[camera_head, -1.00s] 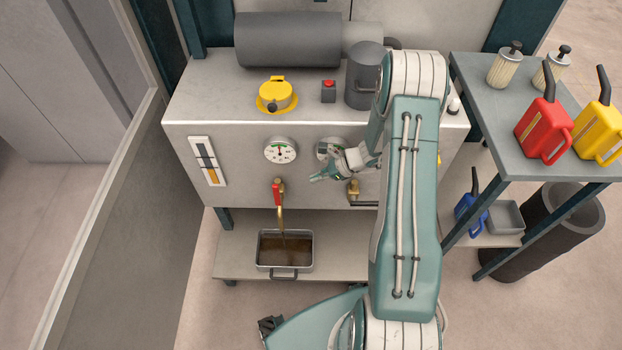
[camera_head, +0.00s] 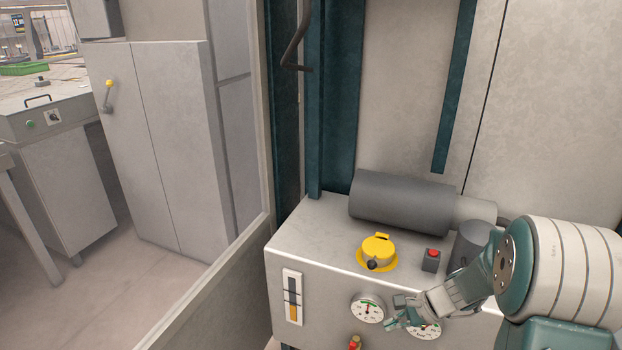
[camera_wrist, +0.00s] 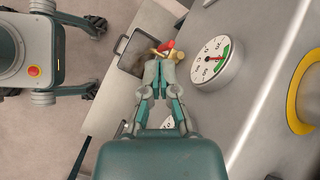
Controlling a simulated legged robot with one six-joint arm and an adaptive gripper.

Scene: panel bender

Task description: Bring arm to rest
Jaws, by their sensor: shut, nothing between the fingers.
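My arm reaches in from the lower right of the head view. My gripper (camera_head: 392,322) is in front of the grey hydraulic unit (camera_head: 325,262), near its two dial gauges. The left gauge (camera_head: 367,308) is just left of the gripper, and the gripper partly covers the right gauge (camera_head: 425,331). In the wrist view my gripper (camera_wrist: 160,66) has its fingers together with nothing between them. The red-handled tap (camera_wrist: 167,46) appears just past the fingertips there, and a gauge (camera_wrist: 214,62) lies to their right.
On the unit are a yellow cap (camera_head: 379,250), a red button box (camera_head: 431,261) and a dark cylinder (camera_head: 402,203). A low wall (camera_head: 215,300) runs along the left. The tray (camera_wrist: 134,50) sits on the lower shelf. Floor lies open at the left.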

